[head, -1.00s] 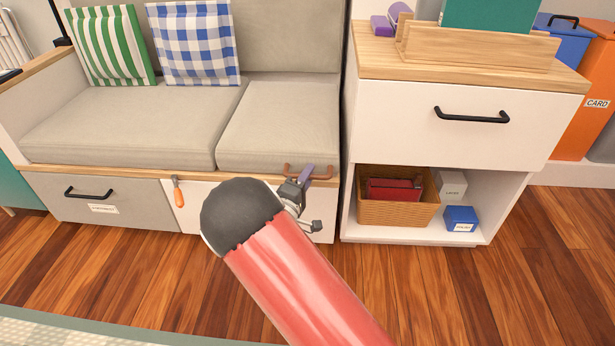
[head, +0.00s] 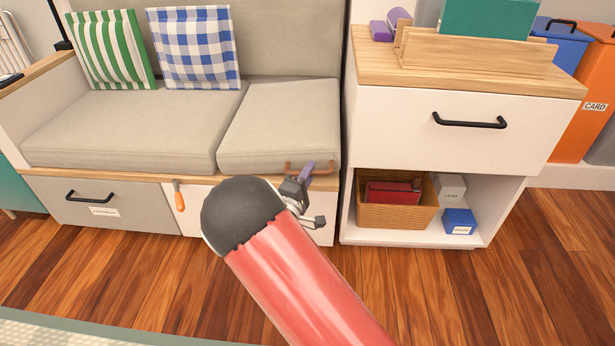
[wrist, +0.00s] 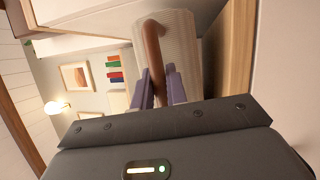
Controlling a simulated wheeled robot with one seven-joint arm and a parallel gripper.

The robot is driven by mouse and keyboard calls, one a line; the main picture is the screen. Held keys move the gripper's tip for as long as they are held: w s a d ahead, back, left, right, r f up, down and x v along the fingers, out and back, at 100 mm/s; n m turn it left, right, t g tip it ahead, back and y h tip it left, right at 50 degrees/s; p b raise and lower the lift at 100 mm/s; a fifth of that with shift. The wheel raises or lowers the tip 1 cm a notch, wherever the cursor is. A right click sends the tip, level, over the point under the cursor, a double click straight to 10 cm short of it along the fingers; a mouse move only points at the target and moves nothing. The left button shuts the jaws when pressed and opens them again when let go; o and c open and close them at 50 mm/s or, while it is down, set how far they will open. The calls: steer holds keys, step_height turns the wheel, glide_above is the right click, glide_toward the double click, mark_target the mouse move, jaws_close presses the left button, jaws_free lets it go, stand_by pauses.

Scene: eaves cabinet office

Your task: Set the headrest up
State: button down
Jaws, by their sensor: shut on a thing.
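The likely headrest is the short grey right-hand section of the daybed seat (head: 280,115), with a brown loop handle (head: 327,168) at its front edge. It lies nearly flat, its front slightly raised. My gripper (head: 308,169) is at this handle. In the wrist view the purple fingers of my gripper (wrist: 161,88) are shut on the brown handle (wrist: 152,45), with ribbed grey fabric (wrist: 178,45) behind it. My red arm hides part of the white front below the seat.
A white cabinet (head: 440,110) with a black drawer handle stands close on the right. A basket (head: 396,215) and small boxes sit in its open shelf. A striped pillow (head: 108,50) and a checked pillow (head: 195,47) rest on the longer seat section (head: 130,125). An orange-handled tool (head: 179,197) hangs left of my arm.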

steer(key=a+r+n+t+y+p, duration=0.2)
steer(key=r+n+p, duration=0.4)
steer(key=r, duration=0.4)
steer(key=a+r+n+t+y+p, duration=0.1)
steer(key=a+r+n+p, duration=0.3)
steer(key=r, duration=0.6)
steer(key=shift+w+a+n+t+y+p, duration=0.15)
steer(key=shift+n+t+y+p, duration=0.25)
steer(key=shift+n+y+p, duration=0.4)
steer(key=shift+r, duration=0.15)
steer(key=c, duration=1.6)
jaws_free()
steer(key=shift+a, duration=0.1)
steer(key=shift+o, duration=1)
steer(key=shift+f, duration=0.2)
steer(key=v, duration=0.8)
steer(key=shift+b, duration=0.4)
